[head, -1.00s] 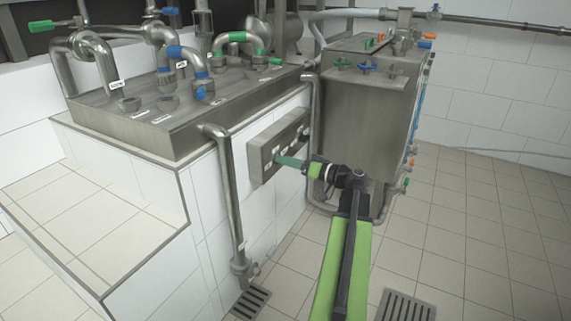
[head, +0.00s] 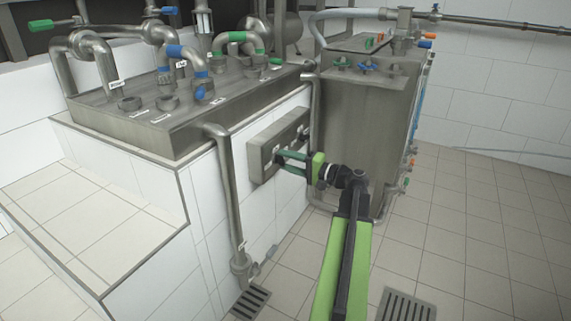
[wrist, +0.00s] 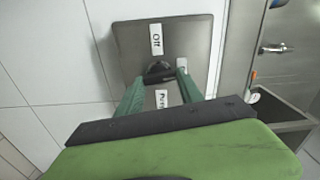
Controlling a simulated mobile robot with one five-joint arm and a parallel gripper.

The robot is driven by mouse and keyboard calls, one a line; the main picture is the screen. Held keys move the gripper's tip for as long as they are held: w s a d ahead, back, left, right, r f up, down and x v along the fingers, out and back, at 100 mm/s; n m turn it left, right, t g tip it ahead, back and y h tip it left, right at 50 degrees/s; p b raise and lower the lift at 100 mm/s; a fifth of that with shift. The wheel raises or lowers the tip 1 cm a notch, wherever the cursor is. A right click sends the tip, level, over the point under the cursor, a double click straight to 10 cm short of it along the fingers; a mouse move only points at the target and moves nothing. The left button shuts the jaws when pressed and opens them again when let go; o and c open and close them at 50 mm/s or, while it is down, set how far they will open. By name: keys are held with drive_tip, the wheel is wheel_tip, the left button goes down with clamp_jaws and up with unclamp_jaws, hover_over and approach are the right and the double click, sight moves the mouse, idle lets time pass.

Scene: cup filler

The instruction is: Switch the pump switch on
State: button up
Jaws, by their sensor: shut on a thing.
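The pump switch is a dark knob (wrist: 158,72) on the face of a grey metal control box (head: 262,155). In the wrist view it lies between my two green fingertips. My gripper (head: 280,160) reaches the box from the right and is shut on the knob; it also shows in the wrist view (wrist: 164,77). A label reading "Off" (wrist: 156,40) is above the knob. Another label (wrist: 161,91), partly hidden by my gripper, is below it. In the head view the knob is hard to make out behind the fingers.
The box is on a white tiled wall beside a vertical steel pipe (head: 229,195). A tall steel tank (head: 362,115) stands just right of it. Pipes with blue and green handles rise from the steel top (head: 145,128). Tiled floor (head: 480,235) is free at the right.

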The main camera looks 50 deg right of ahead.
drive_tip(key=shift+a+f+m, duration=0.1)
drive_tip(key=shift+a+m, duration=0.05)
drive_tip(key=shift+m, duration=0.55)
drive_tip(key=o, duration=1.4)
drive_tip(key=v, duration=1.7)
drive_tip(key=shift+s, duration=0.25)
